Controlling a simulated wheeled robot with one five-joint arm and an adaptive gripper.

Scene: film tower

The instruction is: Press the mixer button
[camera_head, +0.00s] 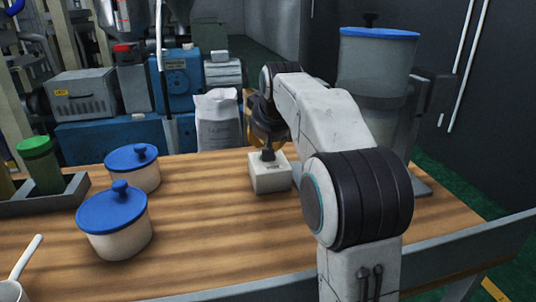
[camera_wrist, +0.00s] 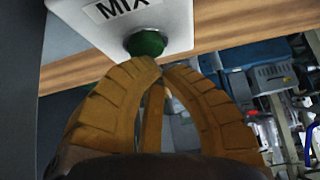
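The white button box (camera_head: 270,183) stands on the wooden table, left of my arm. In the wrist view the white box (camera_wrist: 172,22) carries a label reading "MIX" and a round green button (camera_wrist: 146,42). My gripper (camera_wrist: 160,64) has its orange-brown fingers drawn together at the tips, with nothing seen between them. The tips are right by the lower edge of the green button; I cannot tell if they touch. In the head view my gripper (camera_head: 267,153) points down over the box and hides the button. The mixer (camera_head: 376,65), a clear container with a blue lid, stands behind my arm.
Two white pots with blue lids, one nearer (camera_head: 118,243) and one farther (camera_head: 138,178), stand left. A grey tray (camera_head: 40,204) holds a green-capped jar (camera_head: 40,165). A white sack (camera_head: 218,122) is behind the table. The table's front middle is clear.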

